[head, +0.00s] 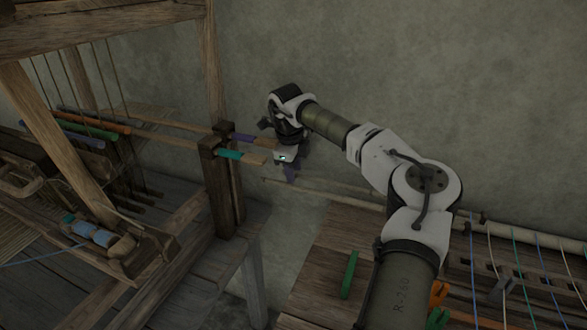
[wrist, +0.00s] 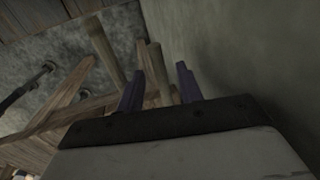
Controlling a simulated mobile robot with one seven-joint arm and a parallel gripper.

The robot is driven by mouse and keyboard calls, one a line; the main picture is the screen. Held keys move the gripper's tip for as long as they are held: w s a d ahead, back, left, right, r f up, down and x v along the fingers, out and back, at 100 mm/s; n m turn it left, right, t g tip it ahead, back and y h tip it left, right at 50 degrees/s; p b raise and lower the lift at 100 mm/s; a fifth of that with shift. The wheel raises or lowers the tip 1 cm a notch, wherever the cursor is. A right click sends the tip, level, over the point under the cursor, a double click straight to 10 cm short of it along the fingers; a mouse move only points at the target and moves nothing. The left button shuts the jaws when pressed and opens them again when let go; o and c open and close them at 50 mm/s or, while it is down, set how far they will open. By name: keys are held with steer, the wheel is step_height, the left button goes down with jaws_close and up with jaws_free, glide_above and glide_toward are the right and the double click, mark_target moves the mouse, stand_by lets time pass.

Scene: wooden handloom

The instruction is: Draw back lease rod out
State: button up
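Two flat wooden lease rods stick out to the right through the loom's upright post. The back lease rod has a purple band (head: 241,137), and the front lease rod has a teal band (head: 229,154). My gripper (head: 289,172) is by their outer ends, with its purple fingers pointing downward in the head view. In the wrist view my gripper (wrist: 160,84) has its two fingers apart. Wooden bar ends show in the gap between them, but I cannot tell which rod they belong to or whether they lie between the fingers or beyond. No grip on a rod is visible.
The slotted loom post (head: 217,190) stands just left of my gripper. The grey wall (head: 400,60) is close behind. A wooden table (head: 320,270) at the lower right holds a green piece (head: 349,275), orange pieces (head: 438,294) and coloured threads.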

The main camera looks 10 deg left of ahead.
steer(key=shift+d, duration=0.15)
steer(key=s+d+b, duration=0.1)
steer(key=s+d, duration=0.1)
steer(key=d, duration=0.7)
steer(key=s+d+b, duration=0.1)
steer(key=s+d, duration=0.2)
steer(key=d, duration=0.7)
steer(key=s+d+b, duration=0.2)
steer(key=s+d, duration=0.1)
steer(key=d, duration=0.7)
steer(key=shift+s+d, duration=0.1)
steer(key=shift+s, duration=0.15)
